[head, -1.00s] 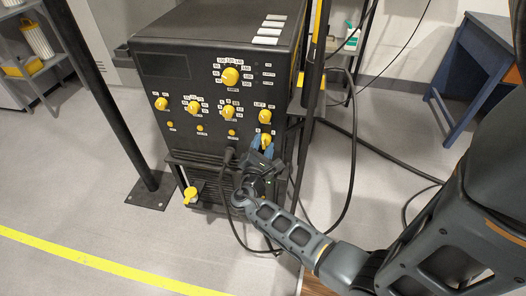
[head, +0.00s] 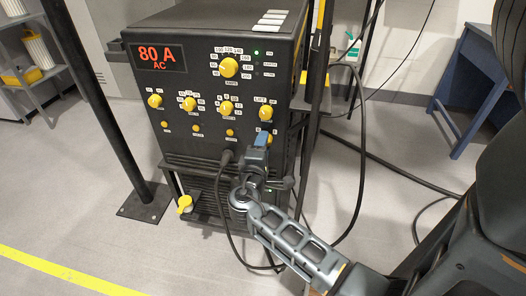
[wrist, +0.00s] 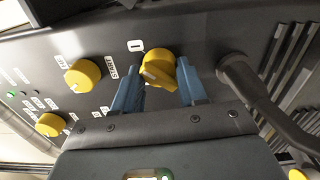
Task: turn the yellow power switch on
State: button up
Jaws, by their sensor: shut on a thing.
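The yellow power switch (wrist: 158,68) is a round knob on the front panel of the black welding machine (head: 190,100), at its lower right. In the wrist view it sits between the two blue fingers of my gripper (wrist: 160,82), and its ridge is tilted. A white label with a single bar (wrist: 136,46) is beside it. In the head view my gripper (head: 262,140) covers most of the switch. My gripper is shut on the switch. The display (head: 161,57) glows red with "80 A AC", and a small green light (head: 257,52) is lit.
Several other yellow knobs, such as the large one (head: 229,68), are on the panel. A black cable (head: 224,185) plugs in left of my gripper in the head view and hangs to the floor. A dark post (head: 85,90) stands at the left and a blue table (head: 470,90) at the right.

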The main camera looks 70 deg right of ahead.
jog(key=shift+s+m+b, duration=0.1)
jog(key=shift+m+b, duration=0.25)
jog(key=shift+m, duration=0.25)
jog(key=shift+f, duration=0.1)
jog(key=o, duration=1)
jog(key=shift+o, duration=0.2)
jog(key=a, duration=0.7)
jog(key=shift+s+a, duration=0.25)
jog(key=shift+a, duration=0.1)
